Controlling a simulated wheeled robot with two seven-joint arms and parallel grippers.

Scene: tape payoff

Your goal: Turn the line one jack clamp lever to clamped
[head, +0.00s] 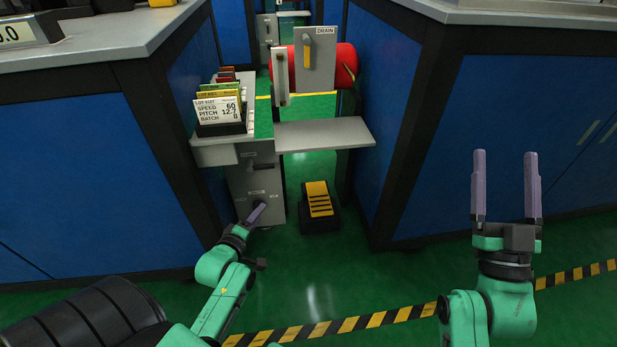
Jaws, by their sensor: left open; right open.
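A grey upright panel (238,182) with small labels, too small to read, stands below the card shelf at centre left. A dark lever or knob (262,203) shows low on this panel, partly hidden by my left gripper; I cannot tell its setting or whether it is the jack clamp lever. My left gripper (256,214) is open, with its purple fingers close in front of the panel's lower part. I cannot tell whether they touch it. My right gripper (505,155) is open and empty, held up at the right over the floor.
A red roll (345,64) sits behind a plate marked DRAIN with a yellow handle (307,50). A grey shelf (325,134) juts out below. A black-and-yellow pedal (319,200) stands on the floor. Lot cards (218,108) stand at left. Blue cabinets (90,170) flank the gap.

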